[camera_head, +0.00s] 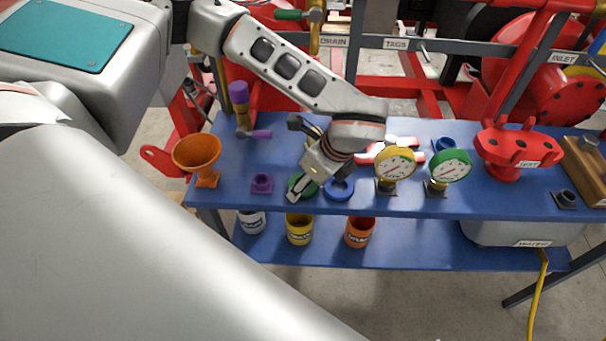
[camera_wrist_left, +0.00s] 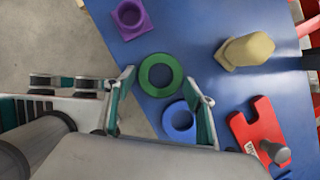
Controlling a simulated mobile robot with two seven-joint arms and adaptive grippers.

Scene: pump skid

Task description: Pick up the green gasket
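The green gasket (camera_head: 311,191) lies flat on the blue bench, partly hidden by my left gripper in the head view. In the left wrist view the whole green ring (camera_wrist_left: 144,75) shows, lying ahead of and between the fingertips. My left gripper (camera_head: 299,187) is above the gasket from the head view. In the left wrist view my left gripper (camera_wrist_left: 167,85) has its fingers spread wide, with nothing between the pads. Whether the fingers touch the bench cannot be told. My right gripper is not in view.
A blue ring (camera_wrist_left: 167,122) lies close beside the green one, by the right finger. A purple square-based part (camera_head: 262,184) and an orange funnel (camera_head: 197,157) stand left. Yellow (camera_head: 395,165) and green (camera_head: 449,166) gauges and a red part (camera_wrist_left: 262,128) are right. Cups are on the lower shelf (camera_head: 420,254).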

